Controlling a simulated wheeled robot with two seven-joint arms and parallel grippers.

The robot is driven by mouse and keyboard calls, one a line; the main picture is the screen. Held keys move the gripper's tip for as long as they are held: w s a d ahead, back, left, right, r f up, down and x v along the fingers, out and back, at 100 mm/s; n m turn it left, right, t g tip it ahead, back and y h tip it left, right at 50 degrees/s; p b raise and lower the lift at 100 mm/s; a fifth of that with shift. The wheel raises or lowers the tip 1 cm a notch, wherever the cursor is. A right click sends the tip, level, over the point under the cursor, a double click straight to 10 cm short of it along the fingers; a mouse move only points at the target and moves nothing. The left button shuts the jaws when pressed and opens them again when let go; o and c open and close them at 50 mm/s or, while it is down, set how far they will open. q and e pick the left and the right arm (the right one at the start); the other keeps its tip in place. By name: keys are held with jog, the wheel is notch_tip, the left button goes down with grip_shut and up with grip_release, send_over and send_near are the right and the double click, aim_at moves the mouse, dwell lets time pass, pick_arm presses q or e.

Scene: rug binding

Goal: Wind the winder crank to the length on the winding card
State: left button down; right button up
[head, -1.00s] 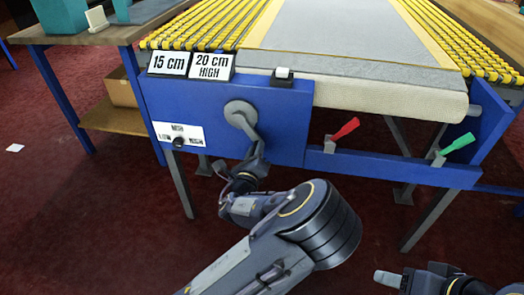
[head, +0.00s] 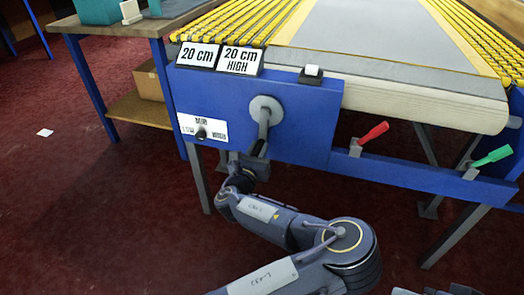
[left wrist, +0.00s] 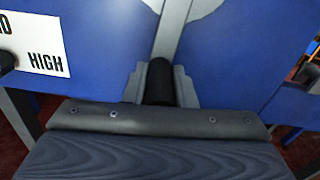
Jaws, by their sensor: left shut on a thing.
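The winder crank (head: 265,107) is on the blue front panel, its grey arm pointing down from the round hub. My left gripper (head: 254,160) is shut on the crank's black handle, which shows between the fingers in the left wrist view (left wrist: 178,86). The winding card (head: 241,61) reads "20 cm HIGH". The length display (head: 197,56) beside it reads "20 cm". A black knob (head: 201,134) sits on a white plate with LOW, a middle mark and HIGH; its setting is too small to tell. My right gripper (head: 405,292) barely shows at the bottom edge.
A red lever (head: 374,132) and a green lever (head: 492,156) stand on the blue rail at right. A small white-topped black block (head: 311,73) sits on the panel's top. A wooden bench (head: 130,28) stands at left.

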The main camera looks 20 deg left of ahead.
pick_arm(q)
jog(key=shift+a, duration=0.45)
jog(key=c, duration=1.4)
grip_release()
jog(key=shift+o, duration=1)
jog(key=shift+d, duration=0.1)
jog(key=s+p, duration=0.1)
jog(key=s, duration=0.7)
